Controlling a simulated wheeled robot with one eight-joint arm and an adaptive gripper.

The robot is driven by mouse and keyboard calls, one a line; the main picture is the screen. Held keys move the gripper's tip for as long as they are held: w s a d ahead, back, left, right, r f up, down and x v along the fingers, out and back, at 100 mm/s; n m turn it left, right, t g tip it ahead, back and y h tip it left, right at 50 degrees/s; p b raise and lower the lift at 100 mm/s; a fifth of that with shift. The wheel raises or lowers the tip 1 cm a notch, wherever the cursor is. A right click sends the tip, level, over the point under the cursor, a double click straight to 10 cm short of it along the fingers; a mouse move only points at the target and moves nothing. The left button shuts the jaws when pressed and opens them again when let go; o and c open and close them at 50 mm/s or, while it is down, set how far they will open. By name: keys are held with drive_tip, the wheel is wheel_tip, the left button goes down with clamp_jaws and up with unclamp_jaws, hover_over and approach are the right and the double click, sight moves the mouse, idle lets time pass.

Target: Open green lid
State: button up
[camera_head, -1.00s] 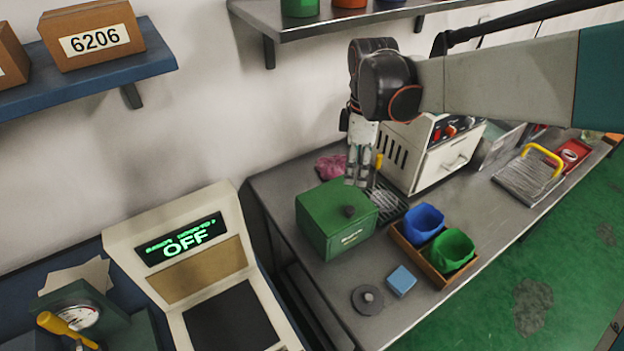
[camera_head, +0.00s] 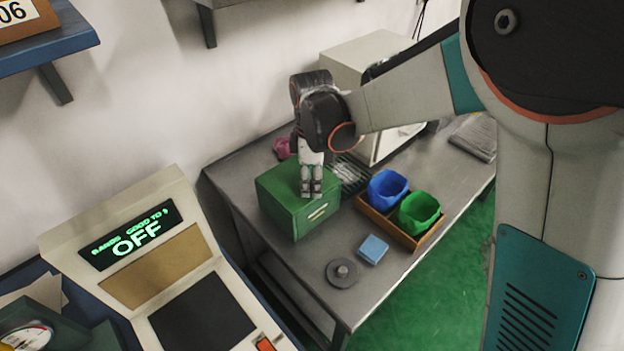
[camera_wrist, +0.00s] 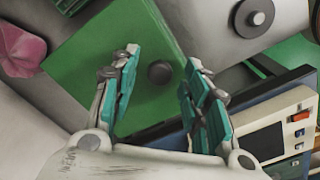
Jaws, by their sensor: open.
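The green box with its flat green lid (camera_head: 272,187) stands on the metal table. The lid also shows in the wrist view (camera_wrist: 95,62), with its dark round knob (camera_wrist: 160,73) near the middle. My gripper (camera_head: 311,194) is over the lid, pointing down, and hides the knob in the head view. In the wrist view my gripper (camera_wrist: 160,70) is open, with the knob between the lines of its two fingers. I cannot tell how far the fingertips are above the knob. The lid lies closed on the box.
A blue block (camera_head: 373,249) and a grey disc (camera_head: 341,273) lie in front. A pink cloth (camera_head: 283,148) and dark rack (camera_head: 350,172) are behind.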

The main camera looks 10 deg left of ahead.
clamp_jaws()
drive_tip(key=shift+r, duration=0.1)
